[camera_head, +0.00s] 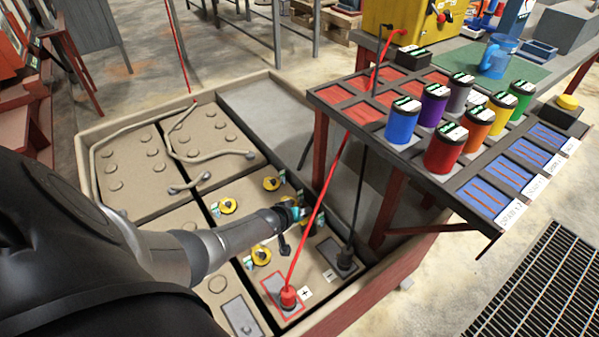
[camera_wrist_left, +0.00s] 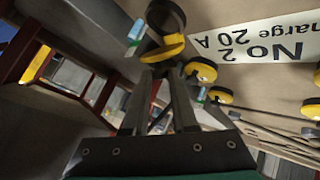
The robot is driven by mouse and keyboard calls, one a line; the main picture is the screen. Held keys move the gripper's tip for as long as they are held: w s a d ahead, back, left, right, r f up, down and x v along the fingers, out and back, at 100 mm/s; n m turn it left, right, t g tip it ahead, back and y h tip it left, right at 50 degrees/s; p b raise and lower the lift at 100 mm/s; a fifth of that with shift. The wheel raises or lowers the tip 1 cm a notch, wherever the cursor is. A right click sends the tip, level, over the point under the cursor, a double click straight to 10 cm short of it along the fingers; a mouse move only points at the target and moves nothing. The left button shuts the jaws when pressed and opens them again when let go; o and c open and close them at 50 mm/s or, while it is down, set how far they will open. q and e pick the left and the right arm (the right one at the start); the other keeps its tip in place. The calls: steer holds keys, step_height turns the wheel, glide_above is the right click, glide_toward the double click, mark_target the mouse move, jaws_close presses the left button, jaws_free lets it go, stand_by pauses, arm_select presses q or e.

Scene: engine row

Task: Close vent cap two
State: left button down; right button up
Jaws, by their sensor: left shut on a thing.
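My left arm reaches in from the left, and its gripper (camera_head: 291,214) is low over the tan battery top. In the left wrist view the fingers (camera_wrist_left: 168,68) are shut on a vent cap (camera_wrist_left: 164,48) with a yellow body and a round dark disc. Its number cannot be read. A small blue-and-white tag is beside it. In the head view the gripper hides most of this cap. Other yellow vent caps sit on the battery: one behind the gripper (camera_head: 271,184), one to its left (camera_head: 228,206) and one nearer (camera_head: 262,254).
A red cable ends at a red clamp (camera_head: 288,297) by the plus mark, close to my gripper. A black cable ends at a dark terminal (camera_head: 346,260). A bench with coloured cans (camera_head: 445,148) stands to the right. An upside-down "No 2" label (camera_wrist_left: 262,38) shows in the wrist view.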

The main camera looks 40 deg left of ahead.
arm_select(q)
steer(key=shift+s+d+f+m+y+p, duration=0.2)
steer(key=shift+d+m+y+p, duration=0.1)
steer(key=shift+d+y+p, duration=0.25)
steer(key=shift+d+y, duration=0.1)
steer(key=shift+y, duration=0.15)
arm_select(e)
steer(key=s+d+f, duration=0.2)
steer(key=shift+s, duration=0.3)
arm_select(q)
steer(key=shift+s+d+f+m+t, duration=0.1)
steer(key=shift+d+m+t, duration=0.05)
steer(key=shift+m+t, duration=0.15)
arm_select(e)
steer(key=shift+f, duration=0.1)
arm_select(q)
steer(key=shift+y, duration=0.3)
steer(key=c, duration=0.7)
jaws_free()
arm_select(e)
steer(key=shift+d, duration=0.1)
arm_select(q)
steer(key=shift+d+p, duration=0.1)
steer(key=shift+p, duration=0.2)
